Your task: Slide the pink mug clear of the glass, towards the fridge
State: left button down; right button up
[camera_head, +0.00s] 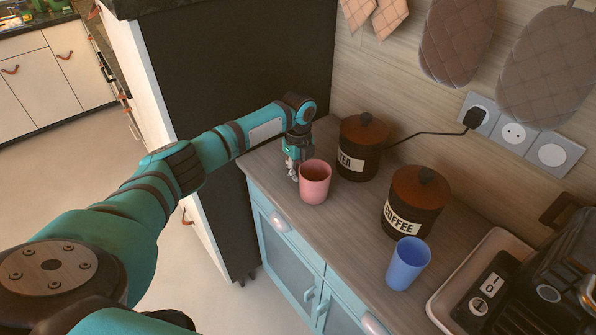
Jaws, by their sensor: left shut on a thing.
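The pink mug (315,183) stands upright on the wooden counter near its left end. My left gripper (294,172) is down at the mug's left side, shut on it; the mug's body hides part of the fingers. A blue tumbler (408,264) stands farther right near the counter's front edge, well apart from the mug; it is the only other drinking vessel I see, and I cannot tell if it is the glass. A tall unit with a dark side (235,80), apparently the fridge, stands just beyond the counter's left end. My right gripper is out of view.
The tea canister (361,148) stands close behind the mug, and the coffee canister (415,202) stands behind the tumbler. A coffee machine (545,285) is at the right. The counter (345,232) is bare between mug and tumbler. A black cable (428,134) runs behind the canisters.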

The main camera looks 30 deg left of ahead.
pick_arm(q)
jog(key=c, duration=1.4)
grip_release()
notch_tip(320, 180, up, 12)
